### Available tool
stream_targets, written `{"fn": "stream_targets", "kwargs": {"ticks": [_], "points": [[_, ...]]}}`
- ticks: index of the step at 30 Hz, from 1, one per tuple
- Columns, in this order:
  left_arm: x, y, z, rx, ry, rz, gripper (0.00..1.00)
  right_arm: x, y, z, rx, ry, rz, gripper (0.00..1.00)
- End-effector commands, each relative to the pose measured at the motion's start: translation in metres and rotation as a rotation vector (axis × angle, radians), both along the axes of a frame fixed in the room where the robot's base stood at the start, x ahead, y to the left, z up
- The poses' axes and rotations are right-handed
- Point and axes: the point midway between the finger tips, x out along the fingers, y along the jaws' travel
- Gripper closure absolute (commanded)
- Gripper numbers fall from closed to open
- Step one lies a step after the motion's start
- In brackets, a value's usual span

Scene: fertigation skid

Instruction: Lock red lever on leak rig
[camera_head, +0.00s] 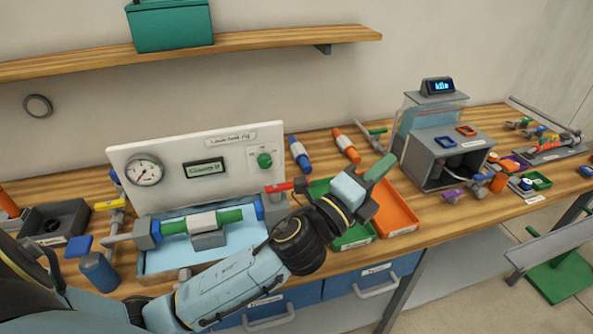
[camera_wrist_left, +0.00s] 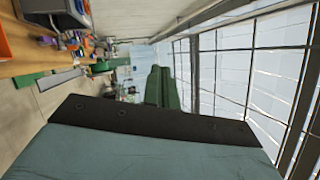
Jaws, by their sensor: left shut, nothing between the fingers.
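The leak rig (camera_head: 195,165) is a white panel with a gauge, a small display and a green knob, standing behind a light blue tray (camera_head: 160,262). A green and white cartridge (camera_head: 205,221) lies across the tray between grey holders. The red lever (camera_head: 280,187) is at the right end of the rig, roughly level. My left gripper (camera_head: 380,168) is to the right of the lever, apart from it, above the green and orange trays. Its green fingers are shut and empty; they also show in the left wrist view (camera_wrist_left: 162,88). My right gripper is not seen.
A yellow-handled valve (camera_head: 110,205) stands left of the tray. Behind my arm are blue (camera_head: 299,154) and orange (camera_head: 346,146) cartridges. An orange tray (camera_head: 395,208) lies beside a grey machine (camera_head: 445,155). A wooden shelf (camera_head: 250,39) runs above.

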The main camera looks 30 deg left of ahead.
Motion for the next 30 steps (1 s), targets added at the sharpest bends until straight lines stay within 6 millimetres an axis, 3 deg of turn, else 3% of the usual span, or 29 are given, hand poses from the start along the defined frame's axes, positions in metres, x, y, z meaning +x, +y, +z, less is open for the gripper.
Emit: {"fn": "stream_targets", "kwargs": {"ticks": [2, 5, 8, 11, 14, 16, 18, 21, 22, 24, 27, 30], "points": [[0.002, -0.034, 0.025, 0.269, -0.22, -0.102, 1.0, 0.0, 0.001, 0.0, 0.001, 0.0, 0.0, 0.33], [-0.004, -0.075, 0.032, 0.634, -0.492, -0.23, 1.0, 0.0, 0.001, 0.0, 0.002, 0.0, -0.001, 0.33], [-0.008, -0.102, 0.015, 1.007, -0.743, -0.364, 1.0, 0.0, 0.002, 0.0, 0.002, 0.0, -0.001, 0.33], [-0.004, -0.105, -0.018, 1.387, -0.96, -0.511, 1.0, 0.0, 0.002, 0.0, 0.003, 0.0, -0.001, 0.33], [0.01, -0.081, -0.056, 1.765, -1.126, -0.69, 1.0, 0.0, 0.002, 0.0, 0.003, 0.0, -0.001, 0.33], [0.026, -0.045, -0.079, 2.022, -1.197, -0.844, 1.0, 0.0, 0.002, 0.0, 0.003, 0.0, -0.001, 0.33], [0.043, 0.001, -0.093, 2.258, -1.225, -1.022, 1.0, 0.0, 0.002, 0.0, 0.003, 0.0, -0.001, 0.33], [0.062, 0.075, -0.095, 2.529, -1.178, -1.301, 1.0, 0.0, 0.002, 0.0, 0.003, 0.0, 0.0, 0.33], [0.066, 0.096, -0.093, -2.571, 1.14, 1.375, 1.0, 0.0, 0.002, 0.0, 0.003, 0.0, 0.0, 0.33], [0.072, 0.14, -0.083, -2.448, 0.966, 1.422, 1.0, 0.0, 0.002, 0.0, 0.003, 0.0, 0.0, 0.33], [0.074, 0.186, -0.067, -2.32, 0.788, 1.483, 1.0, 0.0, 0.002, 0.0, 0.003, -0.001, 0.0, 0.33], [0.072, 0.212, -0.057, -2.25, 0.686, 1.522, 1.0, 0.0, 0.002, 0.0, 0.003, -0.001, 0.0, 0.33]]}}
